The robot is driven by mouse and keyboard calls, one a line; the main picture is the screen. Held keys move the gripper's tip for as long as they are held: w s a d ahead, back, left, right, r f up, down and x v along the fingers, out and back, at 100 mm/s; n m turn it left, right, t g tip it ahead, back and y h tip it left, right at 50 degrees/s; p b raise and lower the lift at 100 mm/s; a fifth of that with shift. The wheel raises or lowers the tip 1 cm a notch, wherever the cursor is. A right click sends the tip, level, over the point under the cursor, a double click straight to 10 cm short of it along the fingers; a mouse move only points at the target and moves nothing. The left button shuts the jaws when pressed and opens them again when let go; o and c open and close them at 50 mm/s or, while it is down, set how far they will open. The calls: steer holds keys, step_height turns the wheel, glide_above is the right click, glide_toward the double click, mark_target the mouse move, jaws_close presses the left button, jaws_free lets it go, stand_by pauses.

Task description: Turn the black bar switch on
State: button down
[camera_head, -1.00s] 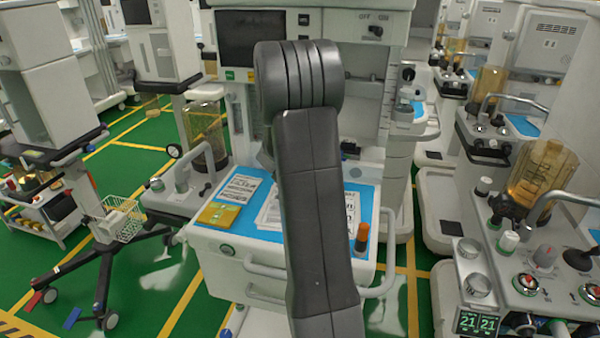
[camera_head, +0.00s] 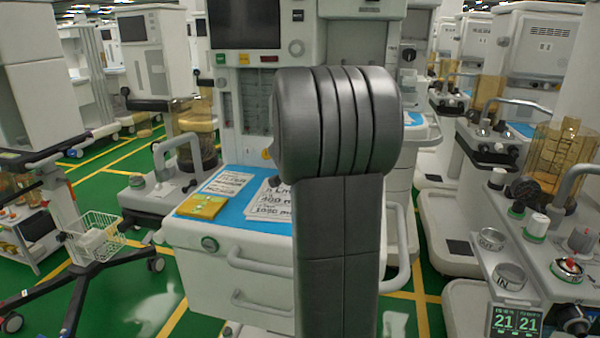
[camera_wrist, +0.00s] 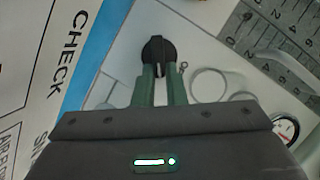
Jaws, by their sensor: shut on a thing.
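The black bar switch (camera_wrist: 158,48) shows in the wrist view as a round black knob with a raised bar, on a pale panel. My gripper (camera_wrist: 161,76) has its two green fingers closed about the lower end of the bar. The fingers partly cover the switch. In the head view my arm fills the middle, and neither my gripper nor this switch can be made out.
A white cart with a blue top (camera_head: 228,207) stands beneath my arm, carrying printed sheets and a yellow packet (camera_head: 202,206). A dark screen (camera_head: 244,24) is behind it. Another machine with knobs (camera_head: 533,228) stands close at the right. Green floor shows at the left.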

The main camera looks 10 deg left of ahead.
steer(key=shift+d+f+m+b, duration=0.1)
steer(key=shift+f+m+b, duration=0.5)
steer(key=shift+b, duration=1.65)
steer(key=shift+r+t+b, duration=0.25)
steer(key=shift+t+b, duration=0.05)
steer(key=shift+b, duration=0.05)
steer(key=shift+r+m+y+b, duration=0.15)
steer(key=shift+m+y+b, duration=0.25)
steer(key=shift+m+b, duration=0.15)
steer(key=c, duration=1.5)
jaws_free()
steer(key=shift+w, duration=0.1)
steer(key=p+v, duration=0.1)
steer(key=v, duration=1.1)
steer(key=shift+s+d, duration=0.1)
steer(key=shift+s, duration=0.2)
steer(key=shift+s+d, duration=0.2)
steer(key=shift+s, duration=0.4)
steer(key=shift+o, duration=0.6)
